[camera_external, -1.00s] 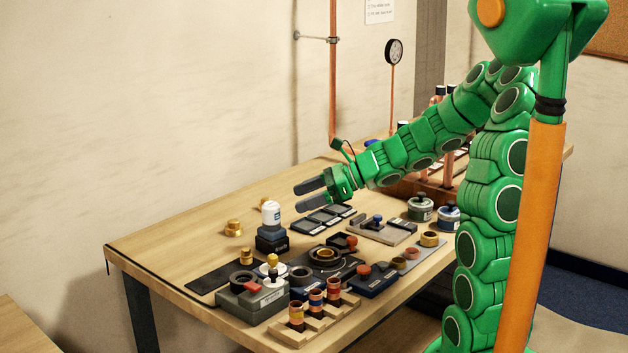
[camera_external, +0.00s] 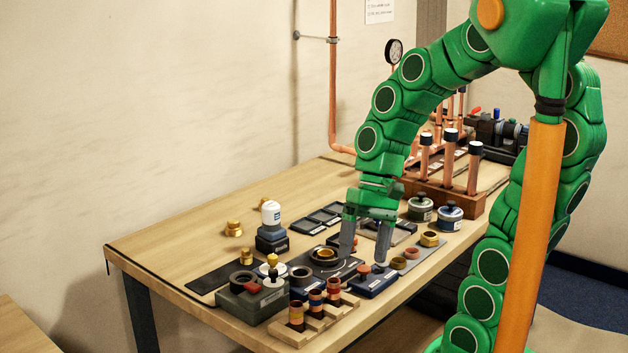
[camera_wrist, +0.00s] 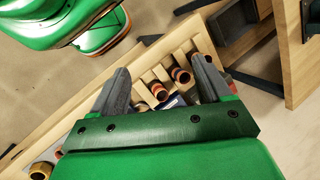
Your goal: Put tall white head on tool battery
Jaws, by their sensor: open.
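The tall white head (camera_external: 271,212), a white cylinder with a small dark label, stands upright on top of the dark block-shaped tool battery (camera_external: 271,239), left of centre on the table. They look in contact, but I cannot tell how firmly the head is seated. My gripper (camera_external: 365,254) points down over the front right part of the table, well to the right of the battery, fingers apart with nothing between them. In the wrist view my gripper (camera_wrist: 162,70) is open above the wooden rack. The head and battery are not recognisable there.
A wooden rack (camera_external: 340,315) with several copper-ringed pieces lies at the front edge; it also shows in the wrist view (camera_wrist: 145,80). A grey box with a red part (camera_external: 252,300) stands beside it. Copper pipes (camera_external: 450,165) stand behind right.

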